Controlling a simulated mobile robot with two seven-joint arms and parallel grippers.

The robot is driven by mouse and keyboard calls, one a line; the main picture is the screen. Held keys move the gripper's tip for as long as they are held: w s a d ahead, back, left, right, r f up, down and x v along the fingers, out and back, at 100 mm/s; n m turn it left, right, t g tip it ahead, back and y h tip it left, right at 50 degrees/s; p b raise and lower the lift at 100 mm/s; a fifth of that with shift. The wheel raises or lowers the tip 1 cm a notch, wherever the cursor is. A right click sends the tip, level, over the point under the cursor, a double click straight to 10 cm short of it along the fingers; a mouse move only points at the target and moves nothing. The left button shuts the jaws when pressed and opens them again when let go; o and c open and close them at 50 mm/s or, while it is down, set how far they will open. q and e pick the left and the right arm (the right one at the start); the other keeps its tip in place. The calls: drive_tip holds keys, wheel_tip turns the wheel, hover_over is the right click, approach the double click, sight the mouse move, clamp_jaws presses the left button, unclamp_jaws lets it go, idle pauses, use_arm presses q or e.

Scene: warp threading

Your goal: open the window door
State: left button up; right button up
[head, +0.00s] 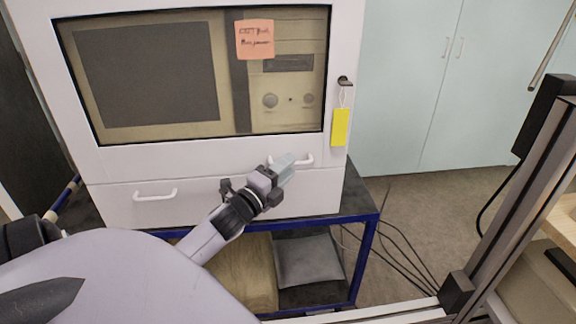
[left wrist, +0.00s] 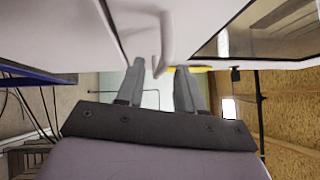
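The window door (head: 200,157) is the white front panel of a large cabinet, with a wide dark-framed window (head: 150,75). It looks shut. A white bar handle (head: 306,160) sits low on it at the right. My left gripper (head: 286,167) is at this handle and covers part of it in the head view. In the left wrist view the left gripper (left wrist: 159,66) has its two fingers apart, with the handle (left wrist: 167,35) ahead of the gap between the tips. I cannot tell whether they touch it. My right gripper is not in view.
A drawer with a second handle (head: 155,195) lies below the door. A black latch (head: 345,81) with a yellow tag (head: 340,127) is at the right. The cabinet stands on a blue-framed cart (head: 366,240). Cables (head: 400,255) lie on the floor. Pale cupboards (head: 410,90) stand behind.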

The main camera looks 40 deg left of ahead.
use_arm(q)
drive_tip(key=shift+w+a, duration=0.1)
drive_tip(key=shift+w, duration=0.5)
clamp_jaws()
